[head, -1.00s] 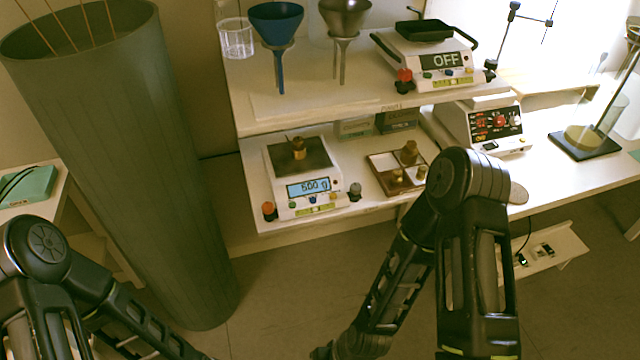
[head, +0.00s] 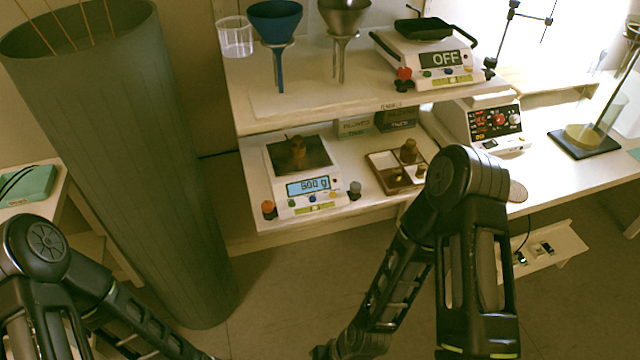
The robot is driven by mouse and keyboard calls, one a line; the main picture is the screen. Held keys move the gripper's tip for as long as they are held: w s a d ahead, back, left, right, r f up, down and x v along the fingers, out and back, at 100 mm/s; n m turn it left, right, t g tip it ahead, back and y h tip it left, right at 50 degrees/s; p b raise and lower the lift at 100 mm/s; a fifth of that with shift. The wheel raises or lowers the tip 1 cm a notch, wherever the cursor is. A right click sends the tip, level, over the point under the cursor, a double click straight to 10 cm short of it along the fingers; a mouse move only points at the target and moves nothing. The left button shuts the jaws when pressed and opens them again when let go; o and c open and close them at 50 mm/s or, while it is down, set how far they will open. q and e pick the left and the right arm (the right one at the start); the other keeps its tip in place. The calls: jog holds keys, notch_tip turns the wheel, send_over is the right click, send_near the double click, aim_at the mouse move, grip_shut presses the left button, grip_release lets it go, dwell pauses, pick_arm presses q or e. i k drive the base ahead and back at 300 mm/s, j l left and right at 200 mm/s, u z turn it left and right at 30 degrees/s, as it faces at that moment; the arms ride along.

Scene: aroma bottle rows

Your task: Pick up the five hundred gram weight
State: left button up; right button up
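Brass weights (head: 299,150) stand on the dark pan of the lower scale (head: 314,201), whose lit display seems to read 600 g. I cannot tell which of them is the five hundred gram weight. A partitioned tray (head: 376,161) to the right of the scale holds a larger brass weight (head: 408,152) at the back and smaller pieces in front. Both my arms hang low in the head view, with their lower ends at the bottom edge. Neither gripper's fingers show, and neither arm touches the scale or tray.
An upper shelf (head: 330,100) overhangs the back of the scale, with a blue funnel (head: 276,22), a metal funnel (head: 344,18) and another scale (head: 430,61) reading OFF. A tall grey cylinder (head: 125,160) stands at left. A device with knobs (head: 490,125) stands right of the tray.

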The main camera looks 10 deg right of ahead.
aim_at(298, 148)
jog(key=l+z, duration=0.25)
jog(key=l, duration=0.85)
jog(key=l+z, duration=0.25)
jog(key=l, duration=0.9)
jog(key=i, duration=0.05)
